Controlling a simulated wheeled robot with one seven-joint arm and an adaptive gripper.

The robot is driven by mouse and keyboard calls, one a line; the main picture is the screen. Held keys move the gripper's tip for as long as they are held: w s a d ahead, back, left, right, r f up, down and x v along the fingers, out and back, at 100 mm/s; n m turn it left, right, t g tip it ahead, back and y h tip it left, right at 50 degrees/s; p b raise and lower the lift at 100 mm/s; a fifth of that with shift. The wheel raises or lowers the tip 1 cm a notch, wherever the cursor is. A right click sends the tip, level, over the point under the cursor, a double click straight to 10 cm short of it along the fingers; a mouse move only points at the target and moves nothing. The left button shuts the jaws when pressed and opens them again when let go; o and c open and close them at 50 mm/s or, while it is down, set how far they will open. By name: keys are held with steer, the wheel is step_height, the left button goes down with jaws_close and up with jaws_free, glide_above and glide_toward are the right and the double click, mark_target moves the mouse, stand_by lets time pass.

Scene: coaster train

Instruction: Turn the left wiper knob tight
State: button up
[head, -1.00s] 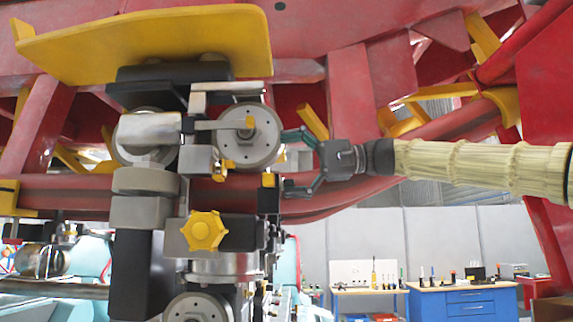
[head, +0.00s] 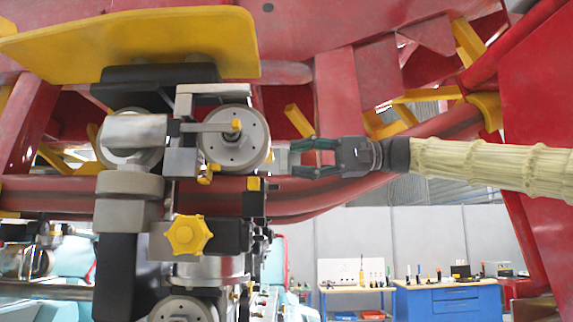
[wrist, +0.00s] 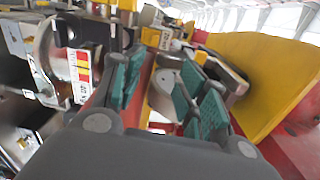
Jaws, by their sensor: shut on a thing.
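My gripper (head: 294,158) reaches in from the right in the head view, just right of the upper round metal wheel (head: 237,138). Its green-padded fingers are closed on a grey metal part (head: 279,158) beside that wheel. In the wrist view this grey, rounded part (wrist: 164,88) sits between the two green pads. I cannot tell for sure whether it is the left wiper knob, as the fingers hide much of it. A yellow star-shaped knob (head: 187,235) stands lower left on the wheel assembly, apart from my gripper.
A yellow plate (head: 130,45) hangs above the assembly and shows close at right in the wrist view (wrist: 262,75). A red tube (head: 400,157) runs behind my gripper. A blue workbench (head: 448,302) stands far behind.

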steer(key=d, duration=0.1)
steer(key=d+p, duration=0.1)
steer(key=d, duration=0.1)
steer(key=d+f, duration=0.1)
steer(key=d, duration=0.1)
steer(key=shift+w, duration=0.35)
stand_by(0.5)
steer(key=shift+p, duration=0.3)
steer(key=shift+a+r+p, duration=0.15)
steer(key=shift+r+p, duration=0.1)
steer(key=shift+p, duration=0.1)
stand_by(0.4)
